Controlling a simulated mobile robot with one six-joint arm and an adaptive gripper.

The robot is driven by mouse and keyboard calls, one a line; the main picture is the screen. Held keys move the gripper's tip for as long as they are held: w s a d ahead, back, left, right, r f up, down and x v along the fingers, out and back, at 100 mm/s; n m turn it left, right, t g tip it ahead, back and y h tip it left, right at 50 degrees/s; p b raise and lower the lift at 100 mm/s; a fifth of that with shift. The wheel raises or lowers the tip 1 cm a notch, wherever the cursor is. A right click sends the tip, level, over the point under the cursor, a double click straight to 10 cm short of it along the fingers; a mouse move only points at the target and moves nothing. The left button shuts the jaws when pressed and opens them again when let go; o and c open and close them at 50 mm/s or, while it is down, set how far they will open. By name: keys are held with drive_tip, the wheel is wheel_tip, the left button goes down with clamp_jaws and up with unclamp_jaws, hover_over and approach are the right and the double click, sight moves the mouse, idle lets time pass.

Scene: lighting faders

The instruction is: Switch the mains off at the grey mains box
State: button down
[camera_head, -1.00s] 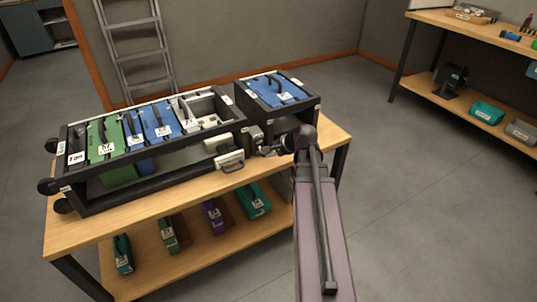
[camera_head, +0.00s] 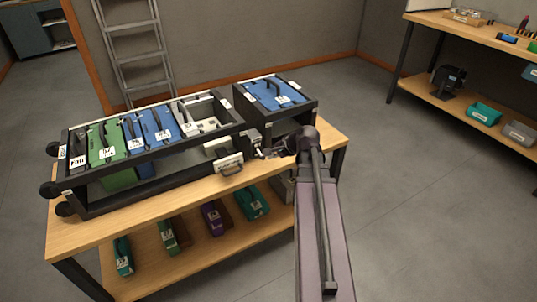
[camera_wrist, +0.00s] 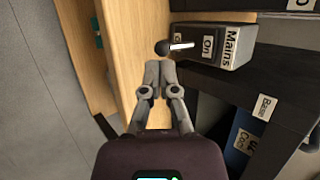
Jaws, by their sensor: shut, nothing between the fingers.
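The grey mains box (camera_wrist: 222,52) shows at the top of the wrist view, with a "Mains" label and an "On" label on its face. A pale lever (camera_wrist: 182,46) with a black knob (camera_wrist: 162,47) sticks out from the box beside the "On" label. My gripper (camera_wrist: 160,66) is shut and empty, its fingertips just short of the knob. I cannot tell whether they touch it.
The long rack (camera_head: 150,184) of labelled modules stands on the wooden bench (camera_head: 110,222). A separate blue-topped unit (camera_head: 275,92) stands behind the mains box. Several boxes lie on the lower shelf.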

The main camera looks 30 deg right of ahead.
drive_tip(key=s+d+r+p, duration=0.3)
drive_tip(key=s+r+p, duration=0.2)
drive_tip(key=s, duration=0.5)
drive_tip(key=shift+d+r, duration=0.25)
drive_tip(key=shift+r, duration=0.25)
drive_tip(key=a+f+n+g+h, duration=0.2)
drive_tip(key=a+f+n+g, duration=0.15)
drive_tip(key=a+n, duration=0.85)
drive_tip(key=a+f+n+g+h, duration=0.2)
drive_tip(key=a+n+g, duration=0.3)
drive_tip(key=a, duration=1.2)
wheel_tip(320, 180, up, 21)
drive_tip(key=w+p, duration=0.1)
drive_tip(key=p, duration=2)
drive_tip(key=shift+f, duration=0.2)
